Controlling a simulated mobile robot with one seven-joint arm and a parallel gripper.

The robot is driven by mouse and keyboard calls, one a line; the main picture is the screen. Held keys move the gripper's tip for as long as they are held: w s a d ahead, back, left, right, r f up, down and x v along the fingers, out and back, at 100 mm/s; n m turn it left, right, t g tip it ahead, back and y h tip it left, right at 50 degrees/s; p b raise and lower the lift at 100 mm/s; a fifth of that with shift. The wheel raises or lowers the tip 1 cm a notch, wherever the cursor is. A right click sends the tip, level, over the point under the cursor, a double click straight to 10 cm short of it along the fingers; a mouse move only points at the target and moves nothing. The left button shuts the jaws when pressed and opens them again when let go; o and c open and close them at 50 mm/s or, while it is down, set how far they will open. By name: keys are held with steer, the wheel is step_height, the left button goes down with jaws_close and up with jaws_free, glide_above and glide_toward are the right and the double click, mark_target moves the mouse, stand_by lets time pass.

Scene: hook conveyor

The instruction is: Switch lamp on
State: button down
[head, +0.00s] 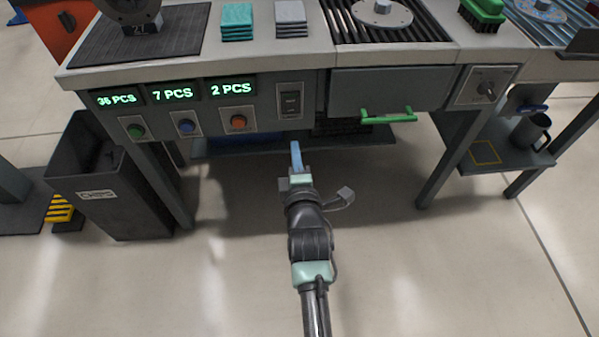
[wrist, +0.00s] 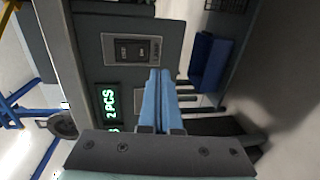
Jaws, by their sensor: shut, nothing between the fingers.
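A dark rocker switch (head: 291,104) sits on a grey plate on the bench's front panel, between the counter displays and the drawer. In the wrist view the closed fingertips (wrist: 159,74) point towards the panel, just beside the switch plate. I cannot make out a lamp in either view.
Green, blue and orange buttons (head: 238,121) sit under lit displays (head: 173,93) left of the switch. A drawer with a green handle (head: 389,116) and a rotary knob (head: 486,89) are to the right. A dark bin (head: 120,200) stands left. Floor around my arm is clear.

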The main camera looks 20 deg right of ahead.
steer(key=shift+s+a+f, duration=0.1)
steer(key=shift+s+a, duration=0.15)
steer(key=shift+s, duration=0.6)
steer(key=shift+s+a+f, duration=0.15)
steer(key=shift+s+a, duration=0.15)
steer(key=shift+s, duration=0.6)
steer(key=shift+s+a+f, duration=0.1)
steer(key=shift+s+a, duration=0.15)
steer(key=shift+s, duration=0.6)
